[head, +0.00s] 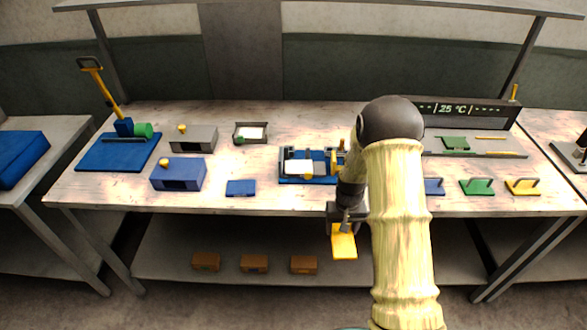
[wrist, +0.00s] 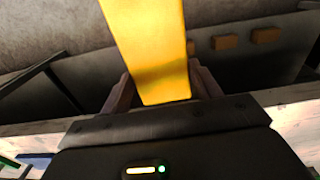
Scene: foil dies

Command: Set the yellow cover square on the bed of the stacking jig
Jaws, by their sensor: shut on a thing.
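My gripper (head: 344,222) is shut on the yellow cover (head: 344,246), a flat yellow plate. It holds the cover in front of the bench's front edge, with the lower shelf behind it in the head view. In the wrist view the cover (wrist: 150,50) stands out between the two fingers of my gripper (wrist: 163,90). The stacking jig (head: 308,180) appears to be the blue frame on the bench, left of my arm, with a white piece (head: 299,167) on it and yellow parts at its right. My arm hides the jig's right side.
Blue, green and yellow handled pieces (head: 479,187) stand at the right of the bench (head: 235,202). A blue box (head: 179,174), a grey box (head: 193,138) and a small blue block (head: 240,188) stand left of the jig. A display (head: 466,110) stands at the back right.

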